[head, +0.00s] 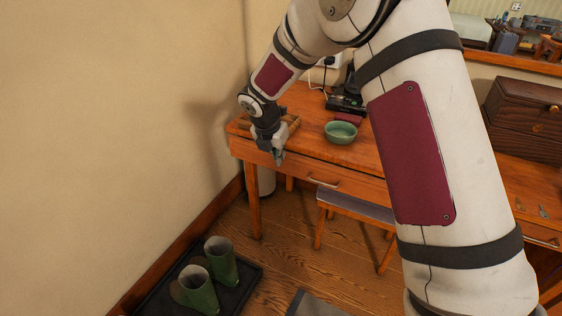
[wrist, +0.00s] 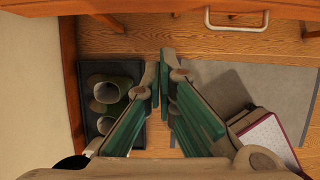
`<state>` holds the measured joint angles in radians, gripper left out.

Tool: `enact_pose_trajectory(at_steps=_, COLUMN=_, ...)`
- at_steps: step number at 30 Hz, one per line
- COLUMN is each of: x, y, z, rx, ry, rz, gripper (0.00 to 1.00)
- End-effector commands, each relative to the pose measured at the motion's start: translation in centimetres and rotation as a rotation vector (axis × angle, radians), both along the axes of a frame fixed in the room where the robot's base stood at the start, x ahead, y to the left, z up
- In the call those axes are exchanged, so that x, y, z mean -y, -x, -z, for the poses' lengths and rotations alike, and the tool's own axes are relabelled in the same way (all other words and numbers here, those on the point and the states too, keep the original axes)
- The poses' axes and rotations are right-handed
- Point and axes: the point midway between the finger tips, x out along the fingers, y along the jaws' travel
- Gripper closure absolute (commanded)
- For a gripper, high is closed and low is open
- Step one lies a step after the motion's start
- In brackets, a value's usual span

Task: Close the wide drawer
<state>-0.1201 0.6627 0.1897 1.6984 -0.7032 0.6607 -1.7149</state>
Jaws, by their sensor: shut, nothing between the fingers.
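The wide drawer (head: 290,170) is in the front of the wooden desk, with a metal bar handle (head: 322,182) at its middle. In the wrist view the handle (wrist: 237,27) shows at the top right, below the edge of the drawer front. How far the drawer stands out from the desk is hard to tell. My gripper (head: 278,158) is at the left part of the drawer front, left of the handle. Its green-padded fingers (wrist: 160,85) are shut and empty. Whether they touch the drawer front cannot be told.
A green bowl (head: 341,132) stands on the desk (head: 306,108). A stool (head: 352,208) is partly under it. Green boots (head: 221,262) stand on a dark tray (head: 252,284) at lower left. The wall (head: 120,130) is close on the left. A wooden chest (head: 525,112) is at right.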

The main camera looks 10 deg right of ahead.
Motion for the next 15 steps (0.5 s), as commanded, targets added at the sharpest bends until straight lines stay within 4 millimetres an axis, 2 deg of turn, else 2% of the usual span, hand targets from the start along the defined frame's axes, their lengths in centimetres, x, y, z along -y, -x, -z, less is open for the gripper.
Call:
enact_pose_trajectory(at_steps=2, x=0.0, y=0.2, z=-0.5, rx=-0.002, ry=0.001, rz=0.002, gripper=1.0)
enact_pose_trajectory(at_steps=5, x=1.3, y=0.8, z=-0.9, rx=-0.012, ry=-0.004, rz=0.005, gripper=1.0)
enact_pose_trajectory(at_steps=8, x=4.4, y=2.1, z=-1.1, rx=-0.036, ry=-0.02, rz=0.012, gripper=1.0)
enact_pose_trajectory(at_steps=12, x=9.1, y=5.1, z=-1.4, rx=-0.075, ry=-0.05, rz=0.013, gripper=1.0)
enact_pose_trajectory(at_steps=15, x=11.5, y=7.1, z=-1.6, rx=-0.094, ry=-0.066, rz=0.009, gripper=1.0)
